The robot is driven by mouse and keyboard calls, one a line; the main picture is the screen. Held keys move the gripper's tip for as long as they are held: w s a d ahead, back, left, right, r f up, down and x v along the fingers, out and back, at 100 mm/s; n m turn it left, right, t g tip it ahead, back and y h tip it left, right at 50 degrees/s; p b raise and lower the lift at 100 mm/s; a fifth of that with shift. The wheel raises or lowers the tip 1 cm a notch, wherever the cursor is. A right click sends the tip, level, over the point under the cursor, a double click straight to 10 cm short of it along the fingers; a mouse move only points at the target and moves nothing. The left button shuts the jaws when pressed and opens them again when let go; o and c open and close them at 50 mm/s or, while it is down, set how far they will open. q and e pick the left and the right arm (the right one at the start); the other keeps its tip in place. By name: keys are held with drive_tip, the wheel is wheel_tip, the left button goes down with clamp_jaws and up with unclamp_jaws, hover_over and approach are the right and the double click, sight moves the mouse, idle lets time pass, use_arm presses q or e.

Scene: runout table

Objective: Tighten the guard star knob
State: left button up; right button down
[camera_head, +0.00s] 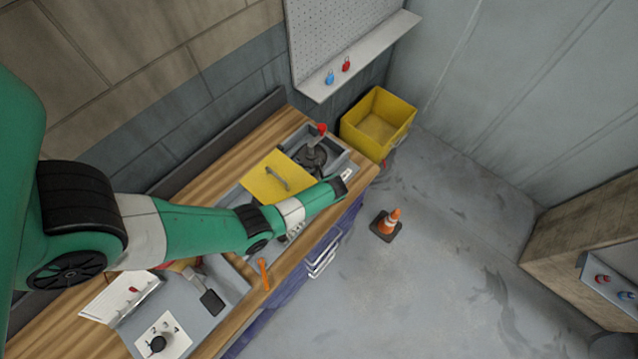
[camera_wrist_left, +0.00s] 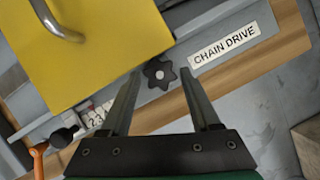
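The black star knob (camera_wrist_left: 153,82) shows in the left wrist view, just below the edge of the yellow guard (camera_wrist_left: 95,50). The guard has a grey handle and also shows in the head view (camera_head: 262,188). My left gripper (camera_wrist_left: 158,74) is open, with its two fingers apart on either side of the knob in the picture. I cannot tell how far above the knob the fingertips are, and no contact shows. In the head view the left gripper (camera_head: 339,187) is over the front edge of the bench and hides the knob. My right gripper is not in view.
A "CHAIN DRIVE" label (camera_wrist_left: 225,44) lies right of the knob. A yellow bin (camera_head: 378,122) stands beyond the bench; an orange cone (camera_head: 388,223) stands on the otherwise mostly clear floor.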

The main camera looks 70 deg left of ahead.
use_arm(q)
drive_tip(key=p+v, duration=0.3)
drive_tip(key=v, duration=0.8)
drive_tip(key=shift+r, duration=0.3)
